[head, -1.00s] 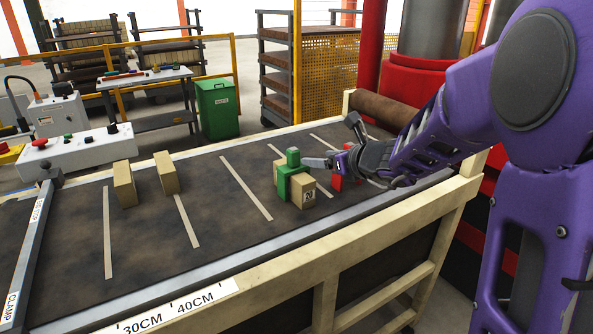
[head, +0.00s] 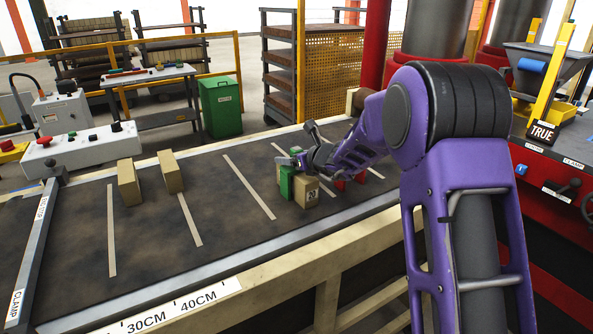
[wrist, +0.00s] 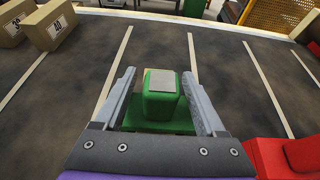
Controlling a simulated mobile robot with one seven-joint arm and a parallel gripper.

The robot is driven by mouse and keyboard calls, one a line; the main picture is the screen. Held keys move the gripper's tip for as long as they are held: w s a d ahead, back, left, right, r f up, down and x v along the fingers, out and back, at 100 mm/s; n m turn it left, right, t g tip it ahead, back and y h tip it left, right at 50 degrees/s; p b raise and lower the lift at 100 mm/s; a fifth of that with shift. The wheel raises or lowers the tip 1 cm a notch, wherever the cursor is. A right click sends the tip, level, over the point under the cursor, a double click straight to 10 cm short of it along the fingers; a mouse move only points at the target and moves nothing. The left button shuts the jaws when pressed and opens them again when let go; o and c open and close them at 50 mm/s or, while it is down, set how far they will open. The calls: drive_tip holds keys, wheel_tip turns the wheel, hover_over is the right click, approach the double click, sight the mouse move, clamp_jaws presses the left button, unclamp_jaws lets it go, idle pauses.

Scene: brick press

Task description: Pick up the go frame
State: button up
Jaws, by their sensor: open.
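The green frame (head: 287,182), which I take as the go frame, stands on the dark bench among tan blocks. Its raised green handle (wrist: 160,100) has a pale grey top and sits between my fingers in the wrist view. My gripper (wrist: 158,78) is open, with one finger on each side of the handle and small gaps showing. In the head view my gripper (head: 291,158) is over the top of the green frame and hides part of it. A tan block marked 20 (head: 306,193) stands against its near right side.
A red frame (wrist: 283,158) is close on the right of the green one; it also shows in the head view (head: 342,185). Two tan blocks (head: 129,183) (head: 171,172) stand farther left. The bench between them and the green frame is clear. A clamp bar (head: 32,250) crosses the left end.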

drive_tip(key=shift+w+a+f, duration=0.1)
drive_tip(key=shift+w+a, duration=0.1)
drive_tip(key=shift+w, duration=0.05)
clamp_jaws()
idle(0.4)
